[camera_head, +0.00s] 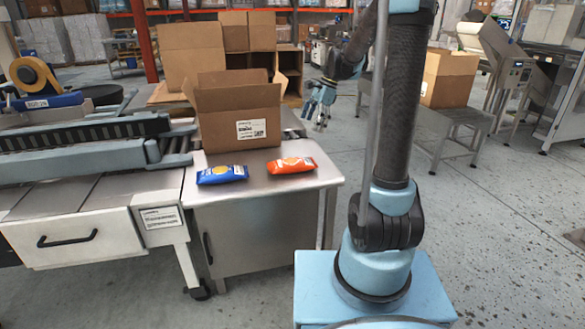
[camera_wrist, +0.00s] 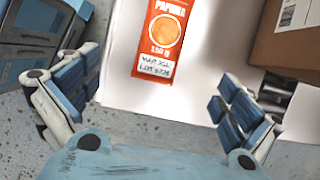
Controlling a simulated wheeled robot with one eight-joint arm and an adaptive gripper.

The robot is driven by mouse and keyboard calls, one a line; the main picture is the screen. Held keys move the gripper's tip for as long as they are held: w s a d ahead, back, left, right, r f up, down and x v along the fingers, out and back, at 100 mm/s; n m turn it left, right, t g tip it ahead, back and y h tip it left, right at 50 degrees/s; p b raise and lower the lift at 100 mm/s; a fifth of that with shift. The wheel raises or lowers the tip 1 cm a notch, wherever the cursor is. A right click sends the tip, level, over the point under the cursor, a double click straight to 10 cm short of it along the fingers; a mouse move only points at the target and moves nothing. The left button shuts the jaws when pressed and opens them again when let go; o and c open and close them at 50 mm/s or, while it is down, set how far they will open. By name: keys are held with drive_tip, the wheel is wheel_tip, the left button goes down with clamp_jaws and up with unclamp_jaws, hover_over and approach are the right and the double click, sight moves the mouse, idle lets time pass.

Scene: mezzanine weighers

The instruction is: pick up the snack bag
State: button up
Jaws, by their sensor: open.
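Two snack bags lie flat on the grey metal table (camera_head: 260,192) in the head view. The orange bag (camera_head: 291,165) is on the right and the blue bag (camera_head: 222,174) is on the left. My gripper (camera_head: 318,108) hangs beyond and above the orange bag in the head view, apart from it. In the wrist view the orange bag (camera_wrist: 158,45) shows between the spread fingers of my gripper (camera_wrist: 158,84), its upper end cut off by the frame. The gripper is open and empty. The blue bag does not show clearly in the wrist view.
An open cardboard box (camera_head: 222,130) with a white label stands on the table just behind the bags; its side shows at the right of the wrist view (camera_wrist: 290,45). A roller conveyor (camera_head: 85,135) adjoins the table on the left. The table's front strip is clear.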

sight(295, 160)
drive_tip(key=x, duration=0.8)
drive_tip(key=w+x, duration=0.1)
drive_tip(key=x, duration=0.3)
drive_tip(key=shift+a+f, duration=0.2)
drive_tip(key=shift+a, duration=0.15)
drive_tip(key=shift+x, duration=2.65)
drive_tip(key=shift+s+d, duration=0.1)
drive_tip(key=shift+d, duration=0.1)
drive_tip(key=c, duration=1.2)
